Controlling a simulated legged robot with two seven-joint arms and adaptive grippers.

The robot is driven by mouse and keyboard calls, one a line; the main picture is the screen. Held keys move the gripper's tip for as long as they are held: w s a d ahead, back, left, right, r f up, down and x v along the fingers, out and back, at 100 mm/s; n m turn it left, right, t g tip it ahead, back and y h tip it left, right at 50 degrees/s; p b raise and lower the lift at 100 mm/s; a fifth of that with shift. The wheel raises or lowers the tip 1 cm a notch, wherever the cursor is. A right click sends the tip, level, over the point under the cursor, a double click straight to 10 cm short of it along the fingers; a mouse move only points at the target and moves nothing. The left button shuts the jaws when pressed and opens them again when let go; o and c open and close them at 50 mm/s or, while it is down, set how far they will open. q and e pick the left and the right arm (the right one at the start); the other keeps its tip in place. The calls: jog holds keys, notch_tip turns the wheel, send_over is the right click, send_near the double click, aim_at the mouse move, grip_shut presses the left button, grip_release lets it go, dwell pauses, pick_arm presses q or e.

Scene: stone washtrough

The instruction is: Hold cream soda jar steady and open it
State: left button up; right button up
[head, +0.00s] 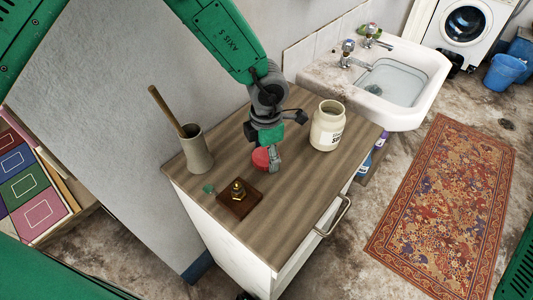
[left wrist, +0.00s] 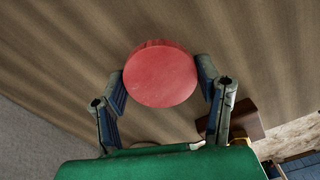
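The cream soda jar (head: 327,128), pale with a dark-lettered label, stands upright near the back right of the wooden cabinet top. Its mouth is uncovered. A round red lid (head: 261,158) is to the left of the jar and apart from it, at or just above the cabinet top. My left gripper (head: 268,157) points down there. In the left wrist view the red lid (left wrist: 160,75) sits between the two fingertips, which appear to touch its sides. I cannot tell whether the lid rests on the wood. My right gripper is not in view.
A grey mortar with a wooden pestle (head: 196,150), a brass piece on a dark wooden block (head: 239,196) and a small green disc (head: 209,189) stand on the cabinet top (head: 300,195). A sink (head: 425,70) is beyond the jar. The front right of the top is clear.

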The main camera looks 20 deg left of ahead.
aim_at(266, 155)
pick_arm(q)
jog(key=shift+o, duration=1.1)
notch_tip(266, 155, up, 12)
jog(key=p, duration=1.1)
